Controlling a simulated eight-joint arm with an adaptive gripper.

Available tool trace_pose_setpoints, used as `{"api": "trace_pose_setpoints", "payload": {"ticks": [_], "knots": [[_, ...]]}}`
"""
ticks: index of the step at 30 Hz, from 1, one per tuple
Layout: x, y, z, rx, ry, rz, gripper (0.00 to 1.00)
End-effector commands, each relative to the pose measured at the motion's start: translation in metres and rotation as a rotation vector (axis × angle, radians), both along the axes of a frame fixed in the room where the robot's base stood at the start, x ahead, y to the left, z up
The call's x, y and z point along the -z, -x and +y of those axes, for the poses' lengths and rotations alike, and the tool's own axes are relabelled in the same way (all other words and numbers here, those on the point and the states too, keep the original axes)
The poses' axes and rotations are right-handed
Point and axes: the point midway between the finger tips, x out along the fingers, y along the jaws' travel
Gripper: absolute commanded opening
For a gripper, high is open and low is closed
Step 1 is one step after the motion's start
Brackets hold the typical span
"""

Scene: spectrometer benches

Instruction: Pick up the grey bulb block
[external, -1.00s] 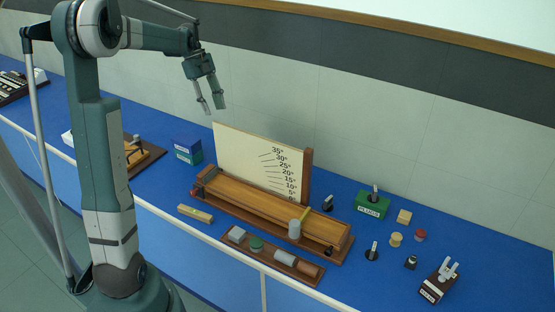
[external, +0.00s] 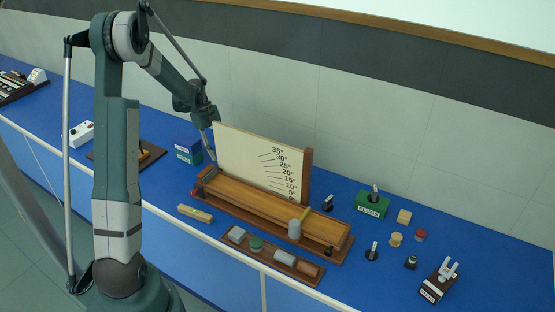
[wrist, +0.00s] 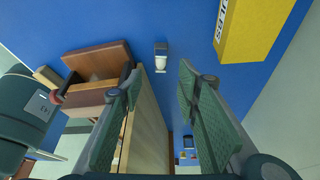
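A small grey block with a rounded white top (wrist: 161,56), which looks like the grey bulb block, sits on the blue bench in the wrist view. It lies just beyond the gap between my fingertips, apart from both. I cannot make it out in the external view, where the scale board and my gripper stand in that area. My gripper (wrist: 160,82) is open and empty, with its green pads wide apart. In the external view my gripper (external: 211,152) points down at the left end of the scale board (external: 250,160).
A yellow-faced box (wrist: 252,28) stands right of the block in the wrist view. The wooden ramp (external: 262,208) stands in front of the scale board. A tray of cylinders (external: 222,239) lies in front.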

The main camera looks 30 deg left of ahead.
Motion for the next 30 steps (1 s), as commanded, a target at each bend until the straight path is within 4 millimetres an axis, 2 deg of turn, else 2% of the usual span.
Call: {"api": "trace_pose_setpoints", "payload": {"ticks": [7,16,30], "knots": [[0.003,0.0,-0.001,0.0,0.0,0.0,0.33],[0.022,0.001,-0.009,0.0,0.0,0.0,0.33],[0.028,0.002,-0.011,0.0,0.0,0.0,0.33]]}}
